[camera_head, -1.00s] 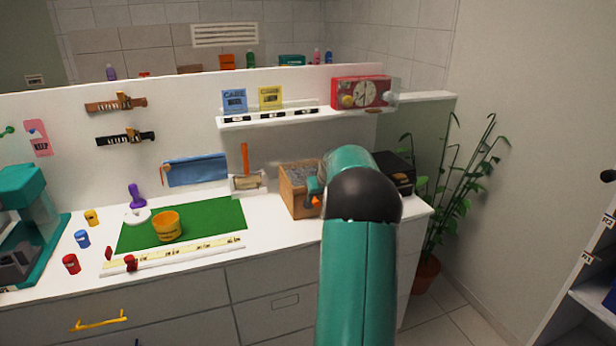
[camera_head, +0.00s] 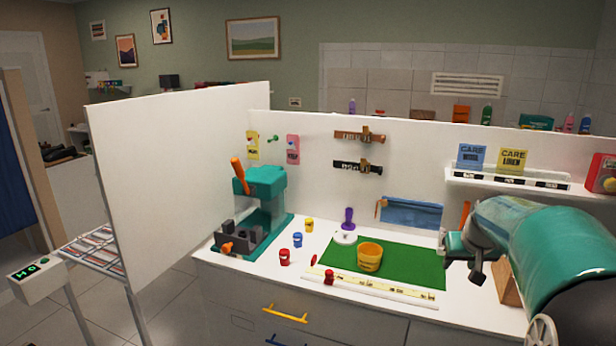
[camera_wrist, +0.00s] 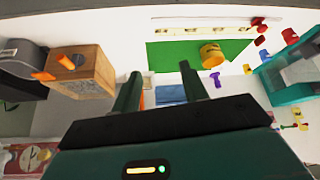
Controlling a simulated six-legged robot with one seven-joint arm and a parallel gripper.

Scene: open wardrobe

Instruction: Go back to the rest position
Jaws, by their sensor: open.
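My gripper (camera_wrist: 160,88) shows in the wrist view with its two dark green fingers apart and nothing between them. In the head view my teal arm comes in from the right, and its end (camera_head: 468,262) is above the counter by the right edge of the green mat (camera_head: 425,268). The arm covers part of the counter behind it. The mat also shows in the upside-down wrist view (camera_wrist: 175,55), beyond the fingers.
A yellow cup (camera_head: 370,257) stands on the mat. A teal press (camera_head: 262,205) stands left, beside small red, blue and yellow jars. A wooden box (camera_wrist: 88,72) is near my gripper. A white panel (camera_head: 180,190) rises at left. Floor (camera_head: 170,312) shows clear below.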

